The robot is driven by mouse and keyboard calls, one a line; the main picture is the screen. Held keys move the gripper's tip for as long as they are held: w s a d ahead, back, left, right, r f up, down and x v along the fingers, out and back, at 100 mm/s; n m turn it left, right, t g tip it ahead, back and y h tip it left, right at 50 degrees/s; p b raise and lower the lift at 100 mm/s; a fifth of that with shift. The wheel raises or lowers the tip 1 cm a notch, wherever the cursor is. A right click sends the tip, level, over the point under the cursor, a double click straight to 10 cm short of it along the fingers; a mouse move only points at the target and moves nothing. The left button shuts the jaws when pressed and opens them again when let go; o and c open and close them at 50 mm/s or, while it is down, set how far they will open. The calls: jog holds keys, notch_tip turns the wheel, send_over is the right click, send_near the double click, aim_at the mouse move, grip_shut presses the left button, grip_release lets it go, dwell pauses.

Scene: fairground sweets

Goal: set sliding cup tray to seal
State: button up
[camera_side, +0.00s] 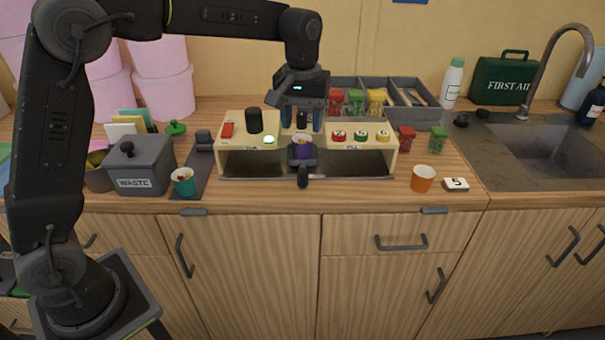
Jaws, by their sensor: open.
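The cream dispensing station (228,160) stands on the counter, with small labels at left and right that are hard to read. Its sliding cup tray (303,162) is a dark carrier on the rail, near the middle between the two labels. A purple cup (303,149) with something pale in it sits upright on the carrier. A black handle (303,178) sticks out at the carrier's front. My gripper (302,124) points down above the station's middle, behind and above the cup, fingers apart with nothing held. Whether it touches anything there cannot be told.
On the station's top are a red switch (227,129), a black cylinder (255,121), a lit green button (269,140) and three coloured buttons (360,135). A teal cup (183,183) and grey waste bin (141,166) stand left, an orange cup (423,178) right. The front counter is mostly clear.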

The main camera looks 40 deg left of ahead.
aim_at(302, 170)
notch_tip(302, 170, down, 14)
jog(key=shift+w+r, duration=0.1)
dwell(0.5)
grip_shut()
dwell(0.4)
